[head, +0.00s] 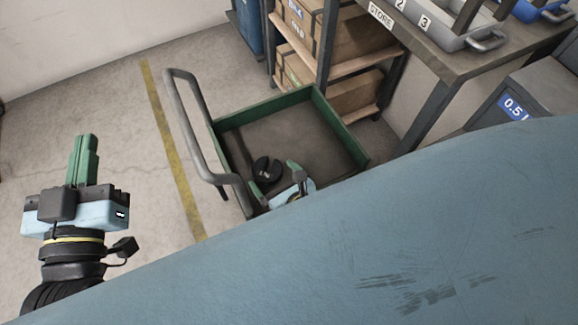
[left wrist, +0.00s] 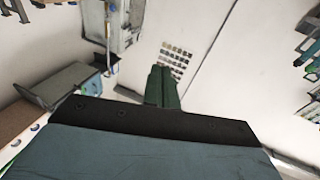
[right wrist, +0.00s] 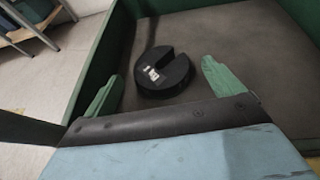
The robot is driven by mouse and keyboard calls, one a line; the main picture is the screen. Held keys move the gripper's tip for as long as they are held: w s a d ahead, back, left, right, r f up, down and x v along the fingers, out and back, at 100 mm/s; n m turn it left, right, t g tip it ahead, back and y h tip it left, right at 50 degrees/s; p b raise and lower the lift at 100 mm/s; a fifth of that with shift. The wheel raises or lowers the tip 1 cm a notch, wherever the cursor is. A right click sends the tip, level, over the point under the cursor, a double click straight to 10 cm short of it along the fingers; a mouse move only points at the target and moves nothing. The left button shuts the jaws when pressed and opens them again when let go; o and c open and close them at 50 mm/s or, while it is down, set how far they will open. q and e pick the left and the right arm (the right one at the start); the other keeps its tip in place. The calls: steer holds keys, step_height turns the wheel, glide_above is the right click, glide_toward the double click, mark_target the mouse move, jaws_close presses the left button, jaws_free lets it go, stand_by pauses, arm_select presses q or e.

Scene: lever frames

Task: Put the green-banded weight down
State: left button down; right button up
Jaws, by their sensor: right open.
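A black slotted weight (head: 266,169) lies flat on the floor of the green-walled cart (head: 343,132). In the right wrist view the weight (right wrist: 163,75) shows a white label and a slot; no green band can be made out. My right gripper (head: 293,170) is over the cart, beside the weight. In the right wrist view its two green fingers (right wrist: 161,67) are spread wide, with the weight in view between and beyond them, and nothing is held. My left gripper (head: 85,140) is raised at the left, fingers together and empty; they also show in the left wrist view (left wrist: 162,86).
The cart's grey handle (head: 200,130) stands at its left side. A shelf with cardboard boxes (head: 355,92) is behind it. A workbench (head: 440,60) with a grey tray is at upper right. Open floor with a yellow line (head: 165,130) lies left of the cart.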

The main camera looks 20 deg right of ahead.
steer(key=v, duration=0.7)
steer(key=shift+s+p, duration=0.15)
steer(key=shift+p, duration=0.2)
arm_select(q)
steer(key=f+g, duration=0.1)
steer(key=f, duration=0.1)
steer(key=f+g+y, duration=0.1)
steer(key=f, duration=0.1)
steer(key=shift+a+g, duration=0.3)
steer(key=shift+a, duration=0.1)
arm_select(e)
steer(key=w+d+r+m+t+y, duration=0.1)
steer(key=w+r+m, duration=0.1)
steer(key=r+m, duration=1.1)
steer(key=w+d+r+m+t+y, duration=0.1)
steer(key=w+r+m, duration=0.2)
steer(key=r+m, duration=1)
steer(key=m, duration=0.8)
steer(key=shift+r+m, duration=0.4)
